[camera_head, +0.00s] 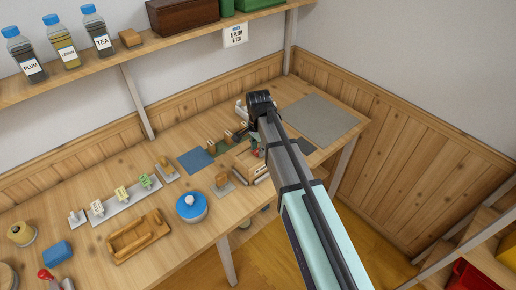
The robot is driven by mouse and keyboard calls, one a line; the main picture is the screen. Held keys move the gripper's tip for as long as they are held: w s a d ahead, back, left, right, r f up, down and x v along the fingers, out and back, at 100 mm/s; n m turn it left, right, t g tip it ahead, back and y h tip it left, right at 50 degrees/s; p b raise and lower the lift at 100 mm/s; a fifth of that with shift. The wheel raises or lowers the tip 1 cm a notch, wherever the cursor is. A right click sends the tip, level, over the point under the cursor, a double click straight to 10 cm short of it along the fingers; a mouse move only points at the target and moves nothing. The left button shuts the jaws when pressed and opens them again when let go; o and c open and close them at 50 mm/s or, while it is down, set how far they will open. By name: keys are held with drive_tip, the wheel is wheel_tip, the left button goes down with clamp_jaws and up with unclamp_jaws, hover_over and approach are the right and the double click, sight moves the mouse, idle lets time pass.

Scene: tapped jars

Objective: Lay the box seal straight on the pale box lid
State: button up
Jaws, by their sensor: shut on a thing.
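My gripper (256,143) is small and dark and mostly hidden by my own arm. It is low over the back right part of the table, just above a pale wooden box (248,163). A small red thing (257,153) shows at its fingertips, over the box top. It may be the box seal, but it is too small to make out. The box lid is partly covered by my arm, so I cannot tell whether the red thing touches it or how straight it lies.
A blue-lidded jar (191,206), a wooden stamp (222,184) and a wooden tray (138,236) stand left of the box. A blue mat (195,160) and a green mat (226,146) lie behind. A grey mat (322,119) is clear at right. The shelf (130,58) holds labelled bottles.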

drive_tip(key=shift+f, duration=0.1)
idle(0.3)
drive_tip(key=o, duration=1.2)
drive_tip(key=shift+r+p, duration=2.25)
drive_tip(key=shift+r, duration=1.3)
